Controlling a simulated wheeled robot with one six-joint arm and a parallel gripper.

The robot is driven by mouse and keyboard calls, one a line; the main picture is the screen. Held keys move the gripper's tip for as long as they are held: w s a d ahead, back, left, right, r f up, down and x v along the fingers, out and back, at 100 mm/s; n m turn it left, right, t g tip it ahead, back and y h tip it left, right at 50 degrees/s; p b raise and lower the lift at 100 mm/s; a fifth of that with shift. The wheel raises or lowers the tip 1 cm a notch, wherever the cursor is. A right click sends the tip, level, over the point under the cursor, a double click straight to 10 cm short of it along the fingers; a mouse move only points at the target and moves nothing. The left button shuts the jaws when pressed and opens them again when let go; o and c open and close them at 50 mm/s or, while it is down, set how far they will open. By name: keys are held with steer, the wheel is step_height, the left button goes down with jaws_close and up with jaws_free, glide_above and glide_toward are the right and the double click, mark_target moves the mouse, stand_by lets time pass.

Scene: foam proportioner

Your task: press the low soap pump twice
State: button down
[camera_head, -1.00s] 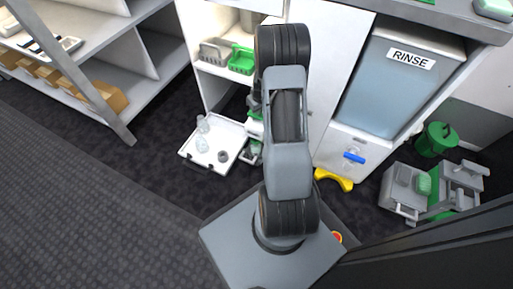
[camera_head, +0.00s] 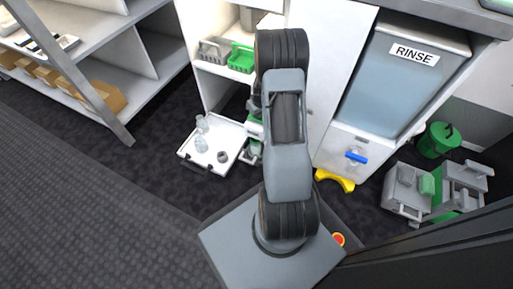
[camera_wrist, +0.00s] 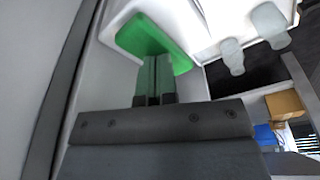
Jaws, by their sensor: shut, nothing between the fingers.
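In the wrist view, a bright green part (camera_wrist: 150,38) is set in a white rounded body (camera_wrist: 122,12). It may be the low soap pump, but I cannot tell for sure. My gripper (camera_wrist: 155,62) is shut and empty, its dark fingers pointing at the green part and overlapping it in the picture. I cannot tell whether they touch. In the head view my arm hides most of the gripper and of the white and green thing beside it.
A white tray (camera_head: 188,152) with clear bottles (camera_head: 201,143) and a small grey ring-like piece (camera_head: 222,157) sits left of my arm. The shelf holds a green basket (camera_head: 241,58). Right are the RINSE tank (camera_head: 395,85), a blue tap handle (camera_head: 356,156), a yellow piece (camera_head: 335,180) and a grey cart (camera_head: 407,190).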

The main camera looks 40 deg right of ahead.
steer(key=shift+r+p, duration=1.55)
steer(key=shift+r, duration=0.6)
steer(key=shift+r, duration=0.15)
steer(key=shift+r+p, duration=2.1)
steer(key=shift+r, duration=0.8)
steer(key=shift+r, duration=0.1)
